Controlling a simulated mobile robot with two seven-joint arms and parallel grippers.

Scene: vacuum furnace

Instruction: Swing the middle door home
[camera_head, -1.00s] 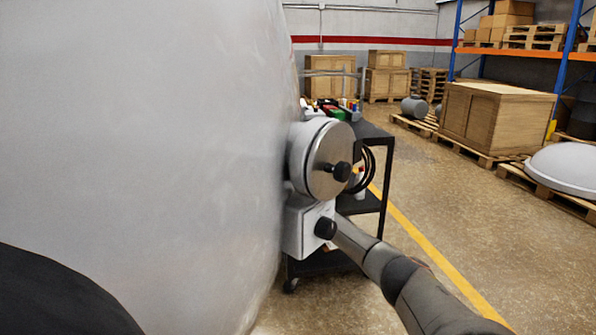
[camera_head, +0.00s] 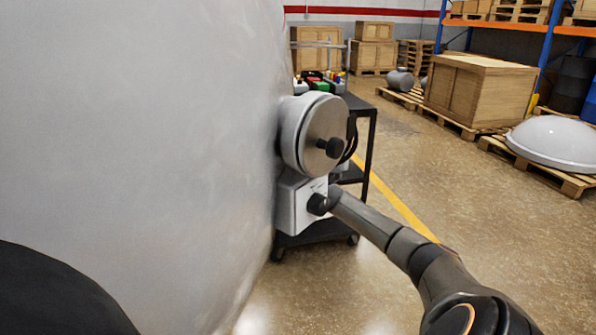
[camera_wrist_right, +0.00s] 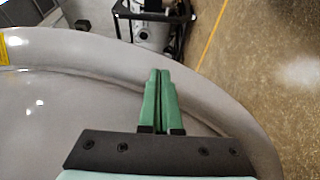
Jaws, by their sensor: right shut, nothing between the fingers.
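The large grey, smoothly curved door (camera_head: 150,120) fills the left half of the head view. Its right edge bulges toward the middle of the picture. In the right wrist view the door (camera_wrist_right: 70,115) is a grey dish with a rounded rim curving across to the right. My right gripper (camera_wrist_right: 160,75) has green fingers that are shut together and empty, over the door's rim. I cannot tell whether they touch it. In the head view my right arm comes in from the lower right and its fingers are hidden. My left gripper does not show.
A dark trolley (camera_head: 366,150) with coloured items on top stands just beyond the door's edge. Wooden crates (camera_head: 478,90) on pallets, a white dome (camera_head: 560,142) and a blue-and-orange rack (camera_head: 545,50) are farther right. The floor (camera_head: 450,190) between is clear, with a yellow line (camera_head: 400,208).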

